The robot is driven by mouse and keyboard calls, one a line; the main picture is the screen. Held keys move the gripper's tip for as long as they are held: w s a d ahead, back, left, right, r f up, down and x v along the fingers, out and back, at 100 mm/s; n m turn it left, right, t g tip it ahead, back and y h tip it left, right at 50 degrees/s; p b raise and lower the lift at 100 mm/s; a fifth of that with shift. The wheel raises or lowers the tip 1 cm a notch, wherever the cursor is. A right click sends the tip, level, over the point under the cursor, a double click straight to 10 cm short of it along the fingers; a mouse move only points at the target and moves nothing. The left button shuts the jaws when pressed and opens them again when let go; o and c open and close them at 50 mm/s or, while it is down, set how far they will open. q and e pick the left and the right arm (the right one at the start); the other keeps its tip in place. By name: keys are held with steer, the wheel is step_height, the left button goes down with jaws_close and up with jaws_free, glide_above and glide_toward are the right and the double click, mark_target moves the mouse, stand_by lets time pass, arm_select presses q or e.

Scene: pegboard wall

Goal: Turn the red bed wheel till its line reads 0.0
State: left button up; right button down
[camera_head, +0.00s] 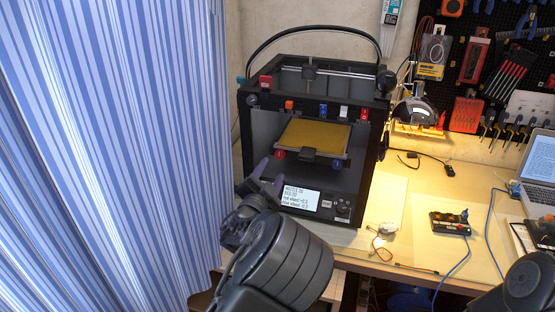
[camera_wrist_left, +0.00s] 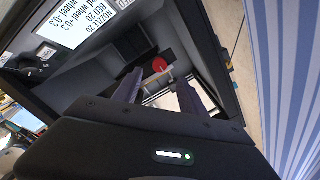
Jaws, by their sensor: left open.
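The red bed wheel (camera_head: 280,154) is under the front left of the bed in the black printer. It also shows in the left wrist view (camera_wrist_left: 160,65), just beyond the fingertips. My left gripper (camera_head: 270,171) is at the printer's open front, its fingers apart below and in front of the red wheel. In the left wrist view the open fingers (camera_wrist_left: 159,80) flank the line to the wheel, with no clear contact. The printer screen (camera_head: 300,198) shows small lines for both wheels; the red wheel's line seems to read -0.3. My right gripper is out of view.
A blue wheel (camera_head: 337,163) sits under the bed's front right, below the yellow bed plate (camera_head: 313,135). A striped curtain (camera_head: 110,150) hangs close on the left. The wooden table right of the printer holds a small black box (camera_head: 450,223) and a laptop (camera_head: 540,165).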

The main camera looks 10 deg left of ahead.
mark_target(279, 156)
arm_select(q)
steer(key=w+p, duration=0.1)
steer(key=w, duration=0.6)
steer(key=shift+d, duration=0.1)
jaws_close()
stand_by(0.4)
